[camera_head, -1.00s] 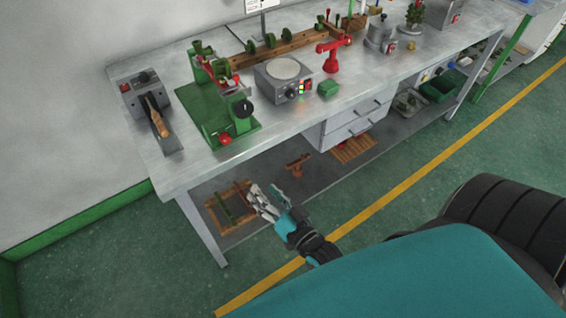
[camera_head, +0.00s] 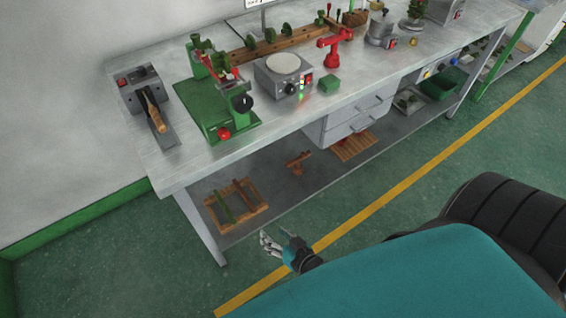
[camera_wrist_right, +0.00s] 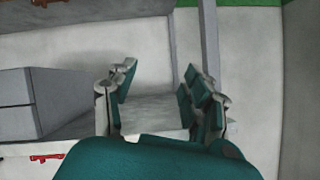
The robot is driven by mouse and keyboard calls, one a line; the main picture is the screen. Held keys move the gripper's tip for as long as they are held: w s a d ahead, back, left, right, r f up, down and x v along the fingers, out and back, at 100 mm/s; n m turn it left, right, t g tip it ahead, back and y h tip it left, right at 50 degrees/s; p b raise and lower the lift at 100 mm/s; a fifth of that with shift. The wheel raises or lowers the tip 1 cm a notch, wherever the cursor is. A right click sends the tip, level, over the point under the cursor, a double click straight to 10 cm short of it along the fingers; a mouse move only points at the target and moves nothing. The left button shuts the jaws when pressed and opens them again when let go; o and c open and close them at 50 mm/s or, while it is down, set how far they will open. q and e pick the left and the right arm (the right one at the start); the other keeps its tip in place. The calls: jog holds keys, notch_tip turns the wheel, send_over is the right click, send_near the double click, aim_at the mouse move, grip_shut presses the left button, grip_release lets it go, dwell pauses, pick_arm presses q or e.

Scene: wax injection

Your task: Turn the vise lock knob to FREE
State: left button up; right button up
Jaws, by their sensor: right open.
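The green vise-like machine (camera_head: 207,118) stands on the bench at the left, with a black round knob (camera_head: 243,103) and a red knob (camera_head: 224,134) at its front. I cannot read any lock marking at this size. My right gripper (camera_head: 276,245) is below and in front of the bench edge, well away from the machine. It is open and empty. My left gripper does not show.
The metal bench (camera_head: 180,170) holds a grey box with a wooden-handled tool (camera_head: 156,118), a hot plate (camera_head: 284,75), a red stand (camera_head: 332,50) and a pot (camera_head: 380,30). Drawers (camera_head: 350,118) hang under it. A wooden rack (camera_head: 236,205) lies on the lower shelf. Floor in front is free.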

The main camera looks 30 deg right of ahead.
jog(key=s+f+n+g, duration=0.1)
jog(key=s+f+g, duration=0.1)
jog(key=f, duration=0.5)
jog(key=shift+s+d+f+b, duration=0.15)
jog(key=shift+s+f+b, duration=0.2)
jog(key=shift+s, duration=0.5)
jog(key=s+d+f+n+g+h, duration=0.1)
jog(key=s+f+g, duration=0.3)
jog(key=s+f, duration=0.5)
jog(key=s+d+f+n+g, duration=0.3)
jog(key=s+f, duration=0.6)
jog(key=s, duration=0.7)
jog(key=shift+s+d+f+g+h, duration=0.35)
jog(key=shift+d+g, duration=0.35)
jog(key=shift+g, duration=0.5)
jog(key=shift+w+r, duration=0.15)
